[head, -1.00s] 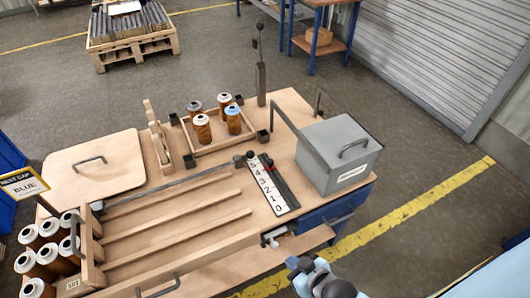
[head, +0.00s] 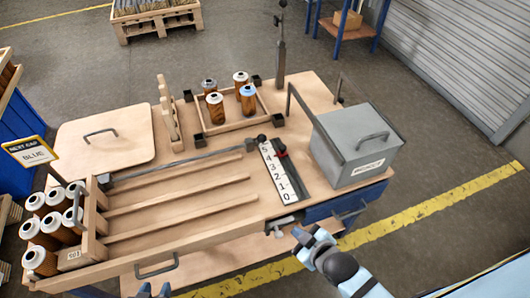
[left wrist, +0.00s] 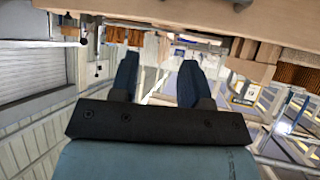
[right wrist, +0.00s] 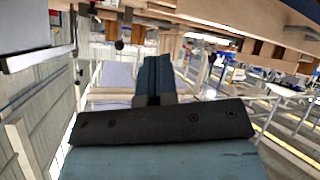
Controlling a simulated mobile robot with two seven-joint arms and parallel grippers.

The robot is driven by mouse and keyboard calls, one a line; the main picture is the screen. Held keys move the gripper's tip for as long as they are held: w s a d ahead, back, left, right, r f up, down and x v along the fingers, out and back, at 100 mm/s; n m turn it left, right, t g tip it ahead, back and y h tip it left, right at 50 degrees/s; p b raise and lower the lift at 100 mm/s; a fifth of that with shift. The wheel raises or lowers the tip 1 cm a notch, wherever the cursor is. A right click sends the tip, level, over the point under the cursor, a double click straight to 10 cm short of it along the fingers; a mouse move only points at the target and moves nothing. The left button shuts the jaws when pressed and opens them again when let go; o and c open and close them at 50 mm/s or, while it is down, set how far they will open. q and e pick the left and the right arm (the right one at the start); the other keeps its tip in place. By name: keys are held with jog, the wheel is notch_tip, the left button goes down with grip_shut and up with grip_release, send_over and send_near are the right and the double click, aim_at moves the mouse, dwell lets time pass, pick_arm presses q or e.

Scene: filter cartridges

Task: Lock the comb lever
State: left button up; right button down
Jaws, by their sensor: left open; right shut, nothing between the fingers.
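I cannot tell for sure which part is the comb lever. A long grey metal bar (head: 185,160) lies along the back of the wooden lanes, with a dark knob (head: 262,139) at its right end. A small grey handle (head: 277,229) sticks out at the table's front edge. My right gripper (head: 308,239) is shut and empty, just right of that handle and apart from the bar; its closed fingers show in the right wrist view (right wrist: 153,78). My left gripper (head: 155,290) is open at the bottom edge of the head view, in front of the table; its spread fingers show in the left wrist view (left wrist: 157,80).
A number strip (head: 276,172) with a red-and-black slider lies right of the lanes. A grey box (head: 355,145) stands at the right, and a tray (head: 233,126) with several cartridges at the back. More cartridges (head: 38,260) stand at the left. A tall post (head: 280,55) rises behind.

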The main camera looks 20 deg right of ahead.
pick_arm(q)
notch_tip(320, 180, down, 14)
jog(key=w+d+b, duration=0.1)
jog(key=b, duration=1.5)
jog(key=shift+d+b, duration=0.25)
jog(key=shift+b, duration=0.15)
pick_arm(e)
jog(key=w+n+t+h, duration=0.3)
jog(key=w+n, duration=1.5)
jog(key=n, duration=0.9)
jog(key=shift+w+a+t+h, duration=0.35)
jog(key=shift+a+h, duration=0.1)
jog(key=shift+h, duration=0.15)
pick_arm(q)
jog(key=shift+w+r, duration=0.1)
jog(key=shift+r, duration=0.05)
pick_arm(e)
jog(key=shift+r, duration=0.1)
jog(key=b, duration=0.3)
send_near(259, 140)
jog(key=w+d+f, duration=0.2)
jog(key=w+f, duration=0.2)
jog(key=w, duration=0.2)
pick_arm(q)
jog(key=shift+w+d+f, duration=0.1)
jog(key=shift+d+f, duration=0.05)
jog(key=shift+f, duration=0.25)
pick_arm(e)
jog(key=shift+a, duration=0.15)
